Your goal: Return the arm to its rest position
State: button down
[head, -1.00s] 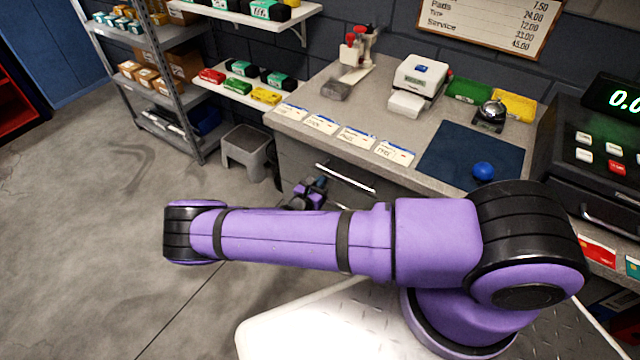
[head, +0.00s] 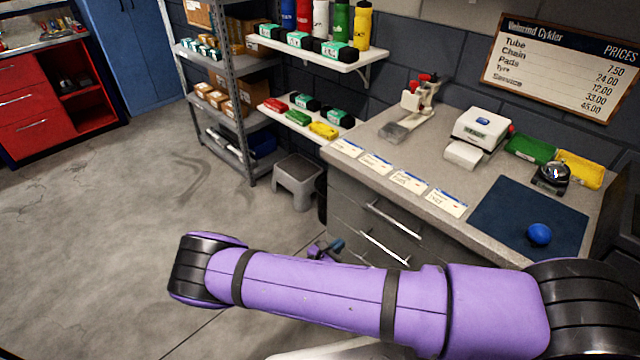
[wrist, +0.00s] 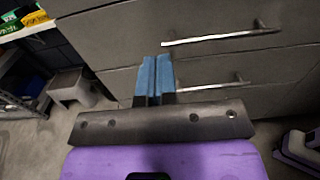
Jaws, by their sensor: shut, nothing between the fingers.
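My purple arm stretches across the lower part of the head view, mostly in front of the counter's drawers. My gripper (head: 336,245) shows only partly there, behind the arm, as a small dark and blue tip near the drawers. In the wrist view my gripper (wrist: 155,80) points toward the grey drawer fronts. Its two blue fingers are together with nothing between them. I cannot tell the exact gap between the fingertips and the drawers.
The counter (head: 470,195) holds a blue mat (head: 510,215) with a blue ball (head: 539,234), and several cards. Drawer handles (head: 385,247) stick out below. A grey step stool (head: 297,180) stands by the metal shelf (head: 238,110). The floor at left is clear.

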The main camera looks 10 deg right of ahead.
jog(key=s+d+r+m+g+y, duration=0.1)
jog(key=d+r+m+g+y, duration=0.45)
jog(key=r, duration=1.45)
jog(key=s+r+m+g+y, duration=0.25)
jog(key=r+m+g, duration=0.35)
jog(key=r+m, duration=0.9)
jog(key=s+d+r+t+y, duration=0.1)
jog(key=s+d+r+y, duration=0.15)
jog(key=r, duration=0.35)
jog(key=s+d+r+t+y, duration=0.1)
jog(key=s+r, duration=0.3)
jog(key=r, duration=0.3)
jog(key=s+d+r+y, duration=0.2)
jog(key=s+r, duration=0.1)
jog(key=r, duration=0.3)
jog(key=s+r+m+t, duration=0.2)
jog(key=s+r, duration=0.1)
jog(key=s, duration=0.4)
jog(key=s+d+r+m+t+y, duration=0.1)
jog(key=s+r+m+t, duration=0.1)
jog(key=s, duration=0.5)
jog(key=shift+s+r+t, duration=0.25)
jog(key=shift+r+t, duration=0.2)
jog(key=shift+r, duration=0.7)
jog(key=shift+d+y, duration=0.1)
jog(key=shift+y, duration=0.15)
